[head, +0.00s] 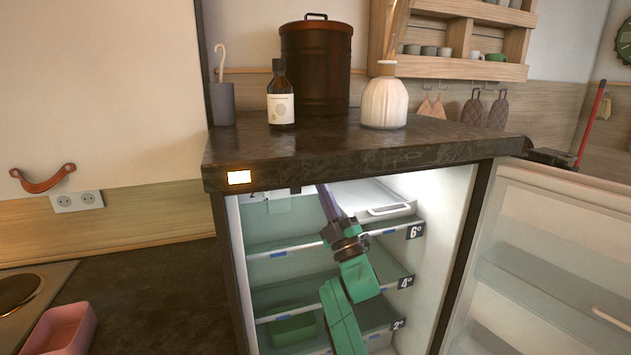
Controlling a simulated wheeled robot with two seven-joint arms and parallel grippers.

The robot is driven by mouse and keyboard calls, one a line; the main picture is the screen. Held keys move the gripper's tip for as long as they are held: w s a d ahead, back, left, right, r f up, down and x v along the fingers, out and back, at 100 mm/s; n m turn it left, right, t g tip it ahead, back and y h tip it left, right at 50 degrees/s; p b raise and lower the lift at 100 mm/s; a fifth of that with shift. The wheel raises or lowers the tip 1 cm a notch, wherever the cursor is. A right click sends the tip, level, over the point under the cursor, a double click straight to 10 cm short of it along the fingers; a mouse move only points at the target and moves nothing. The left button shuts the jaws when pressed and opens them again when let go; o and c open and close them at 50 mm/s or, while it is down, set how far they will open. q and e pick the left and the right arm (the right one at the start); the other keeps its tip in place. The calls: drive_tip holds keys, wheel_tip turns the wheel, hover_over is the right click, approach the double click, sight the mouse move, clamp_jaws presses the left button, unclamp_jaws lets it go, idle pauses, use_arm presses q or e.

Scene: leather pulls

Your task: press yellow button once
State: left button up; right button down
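A small glowing yellow-white button (239,177) sits on the front edge of the dark countertop (350,160), near its left corner, above the open fridge. One green arm of mine, which I take to be the right, rises from the bottom edge in front of the fridge. Its slim purple-grey end (328,203) reaches up to the underside of the countertop edge, to the right of the button and apart from it. The fingertips cannot be made out, so open or shut does not show. My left gripper is not in view.
The fridge door (550,260) stands open at the right. Lit glass shelves (290,245) fill the fridge. A bottle (281,100), a brown canister (316,65) and a white vase (385,100) stand on the countertop. A pink bowl (62,327) is at lower left.

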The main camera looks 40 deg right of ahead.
drive_tip(key=shift+w+d+b, duration=0.15)
drive_tip(key=shift+w+b, duration=0.2)
drive_tip(key=shift+w, duration=0.05)
drive_tip(key=shift+w+d+b, duration=0.15)
drive_tip(key=shift+w+b, duration=0.2)
drive_tip(key=shift+w, duration=0.05)
idle(0.8)
idle(0.3)
drive_tip(key=shift+s+a, duration=0.3)
drive_tip(key=shift+s, duration=0.55)
